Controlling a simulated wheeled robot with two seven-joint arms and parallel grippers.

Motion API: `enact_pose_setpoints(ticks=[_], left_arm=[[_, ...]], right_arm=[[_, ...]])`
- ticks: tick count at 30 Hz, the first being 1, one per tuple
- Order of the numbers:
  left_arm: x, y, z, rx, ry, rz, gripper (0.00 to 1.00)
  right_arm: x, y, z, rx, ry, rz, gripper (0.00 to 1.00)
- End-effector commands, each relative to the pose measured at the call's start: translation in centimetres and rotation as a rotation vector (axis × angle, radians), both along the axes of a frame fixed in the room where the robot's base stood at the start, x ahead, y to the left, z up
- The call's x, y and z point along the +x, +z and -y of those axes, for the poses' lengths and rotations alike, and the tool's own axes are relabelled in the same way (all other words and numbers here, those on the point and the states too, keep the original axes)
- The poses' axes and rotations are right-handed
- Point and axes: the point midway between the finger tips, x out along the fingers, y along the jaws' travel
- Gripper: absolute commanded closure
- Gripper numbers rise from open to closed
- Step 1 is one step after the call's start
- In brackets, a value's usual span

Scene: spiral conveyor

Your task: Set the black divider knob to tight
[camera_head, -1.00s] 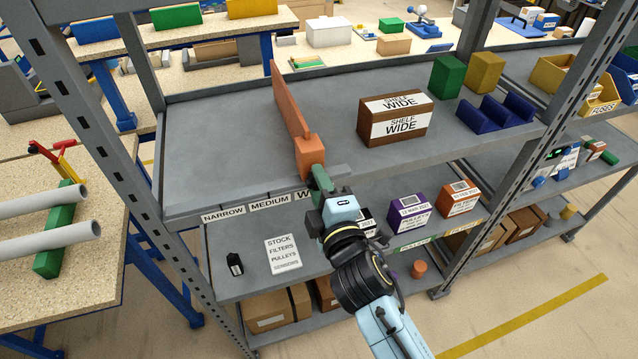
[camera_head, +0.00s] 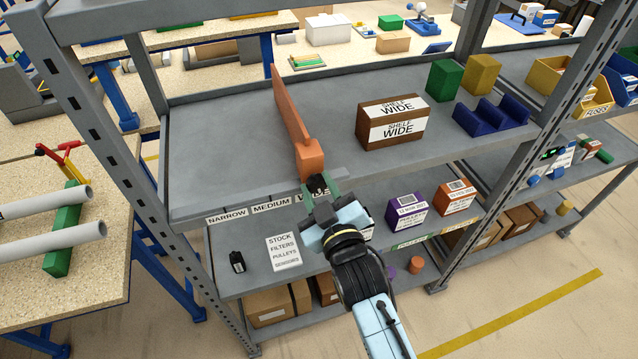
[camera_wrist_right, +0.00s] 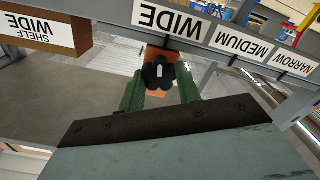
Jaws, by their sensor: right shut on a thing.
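The orange divider (camera_head: 293,120) stands upright on the upper grey shelf, its front block (camera_head: 311,158) at the shelf's front edge near the WIDE label. The black knob (camera_head: 316,184) sits at the front of this block. In the right wrist view the knob (camera_wrist_right: 158,72) is lobed, with a white mark running roughly up and down the picture. My right gripper (camera_head: 319,192) is shut on the knob, with one green finger on each side of it. No tight marking is readable. My left gripper is not in view.
NARROW (camera_head: 227,216) and MEDIUM (camera_head: 271,204) labels line the shelf edge left of the divider. A brown SHELF WIDE box (camera_head: 388,136) stands to its right. Grey rack posts (camera_head: 110,130) rise on both sides. The shelf left of the divider is clear.

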Motion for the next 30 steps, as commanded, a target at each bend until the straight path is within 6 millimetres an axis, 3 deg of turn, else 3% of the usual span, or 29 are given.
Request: enact_pose_setpoints(ticks=[15, 30], left_arm=[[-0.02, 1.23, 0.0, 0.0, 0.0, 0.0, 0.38], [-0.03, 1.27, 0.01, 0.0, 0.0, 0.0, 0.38]], right_arm=[[0.03, -0.02, 0.05, 0.407, 0.0, -0.133, 0.9], [0.01, -0.07, 0.07, 0.55, 0.0, -0.181, 0.9]])
